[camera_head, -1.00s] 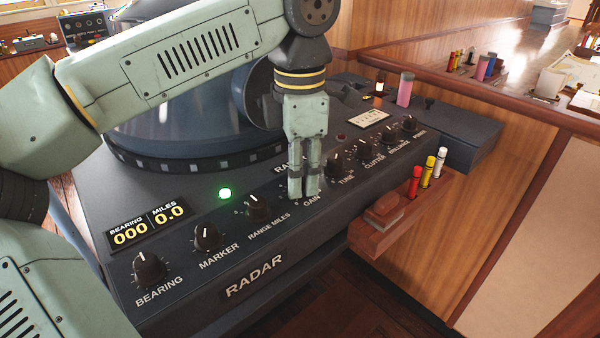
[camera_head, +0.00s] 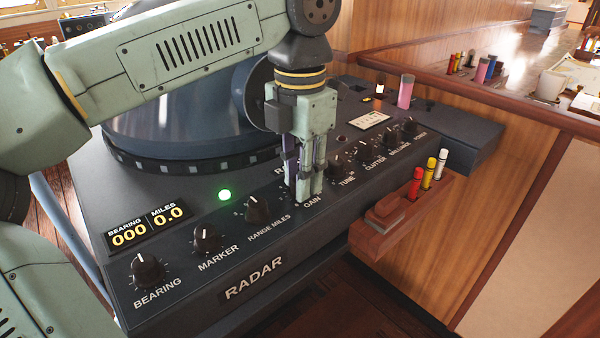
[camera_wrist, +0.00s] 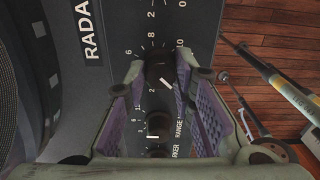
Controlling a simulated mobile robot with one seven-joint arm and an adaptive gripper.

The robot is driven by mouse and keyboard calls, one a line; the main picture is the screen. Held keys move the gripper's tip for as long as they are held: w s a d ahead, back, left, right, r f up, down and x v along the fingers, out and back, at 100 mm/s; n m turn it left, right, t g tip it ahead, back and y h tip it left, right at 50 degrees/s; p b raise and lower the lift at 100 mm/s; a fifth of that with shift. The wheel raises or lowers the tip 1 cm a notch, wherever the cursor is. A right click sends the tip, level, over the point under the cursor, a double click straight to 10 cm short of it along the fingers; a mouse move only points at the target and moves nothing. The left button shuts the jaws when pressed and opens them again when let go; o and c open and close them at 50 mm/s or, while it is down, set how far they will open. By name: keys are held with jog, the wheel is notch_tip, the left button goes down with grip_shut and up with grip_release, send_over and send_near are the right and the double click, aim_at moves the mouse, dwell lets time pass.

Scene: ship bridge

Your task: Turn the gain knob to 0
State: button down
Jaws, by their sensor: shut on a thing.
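The gain knob (camera_wrist: 158,66) is black and round, with a white pointer line aimed down and to the right in the wrist view. It stands between the two fingers of my gripper (camera_wrist: 160,75), whose purple-lined pads are at its sides. In the head view my gripper (camera_head: 304,192) points down at the panel just above the GAIN label, and its fingers hide the knob. My gripper is shut on the knob. Scale numbers including 6 and 10 show around the knob in the wrist view, but I cannot tell the exact value.
The radar panel (camera_head: 190,262) has bearing (camera_head: 147,270), marker (camera_head: 207,238) and range knobs (camera_head: 257,208) to the left, and tune (camera_head: 340,165) and several other knobs to the right. A wooden holder (camera_head: 400,210) with markers juts out at right. A green light (camera_head: 224,195) is lit.

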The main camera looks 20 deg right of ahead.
jog(key=c, duration=1.3)
grip_release()
jog(key=shift+c, duration=0.2)
jog(key=shift+r, duration=0.1)
notch_tip(320, 180, up, 7)
jog(key=shift+r, duration=0.2)
jog(key=shift+s+f, duration=0.1)
